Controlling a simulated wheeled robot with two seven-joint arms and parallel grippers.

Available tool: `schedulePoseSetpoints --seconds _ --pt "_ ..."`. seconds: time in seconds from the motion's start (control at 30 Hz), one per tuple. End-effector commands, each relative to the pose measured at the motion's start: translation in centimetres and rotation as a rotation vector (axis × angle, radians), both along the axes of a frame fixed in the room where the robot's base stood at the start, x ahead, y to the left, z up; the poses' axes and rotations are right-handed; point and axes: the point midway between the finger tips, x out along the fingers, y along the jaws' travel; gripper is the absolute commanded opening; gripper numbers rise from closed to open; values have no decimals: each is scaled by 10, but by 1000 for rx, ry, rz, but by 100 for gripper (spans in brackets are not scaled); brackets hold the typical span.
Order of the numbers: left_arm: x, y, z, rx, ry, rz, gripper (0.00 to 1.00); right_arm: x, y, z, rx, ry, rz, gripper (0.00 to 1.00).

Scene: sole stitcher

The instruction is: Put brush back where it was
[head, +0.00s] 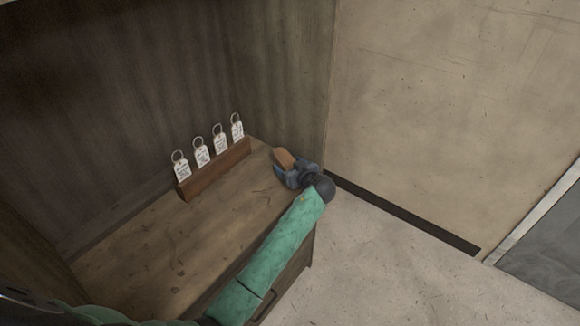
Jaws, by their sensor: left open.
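A small orange-brown block-like thing, probably the brush (284,158), is at the right end of the wooden bench top (150,255). My left gripper (288,170) is right at it, over the bench's right edge, and is open. The gripper and its dark wrist cover part of the brush. I cannot tell whether the fingers touch it or whether it rests on the bench top. My right gripper is not in view.
A wooden rack (214,170) with several white ring tags stands upright at the back of the bench. A dark wood panel (130,90) rises behind. A beige wall (450,110) and open pale floor (400,275) lie to the right. The bench's middle is clear.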

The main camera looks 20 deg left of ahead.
Motion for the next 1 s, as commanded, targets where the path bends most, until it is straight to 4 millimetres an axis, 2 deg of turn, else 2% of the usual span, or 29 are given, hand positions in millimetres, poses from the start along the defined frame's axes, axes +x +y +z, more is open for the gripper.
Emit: schedulePoseSetpoints --seconds 0.13,0.2,0.27,0.33,0.4,0.8,0.83,1.0 --pt "0 0 3 0 0 0 72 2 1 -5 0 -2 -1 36" --pt "-4 -6 2 -2 0 -1 72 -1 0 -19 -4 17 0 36" --pt "-8 -10 3 -2 0 -1 72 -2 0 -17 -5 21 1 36" --pt "-13 -15 6 -2 -1 -1 72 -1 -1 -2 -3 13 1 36" --pt "-18 -20 8 -3 0 0 72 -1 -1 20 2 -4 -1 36" --pt "-58 -63 26 -4 -1 0 72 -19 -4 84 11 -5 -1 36" --pt "-60 -66 28 -3 -2 0 72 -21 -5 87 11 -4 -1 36" --pt "-72 -79 34 -1 -2 0 72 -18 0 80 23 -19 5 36"
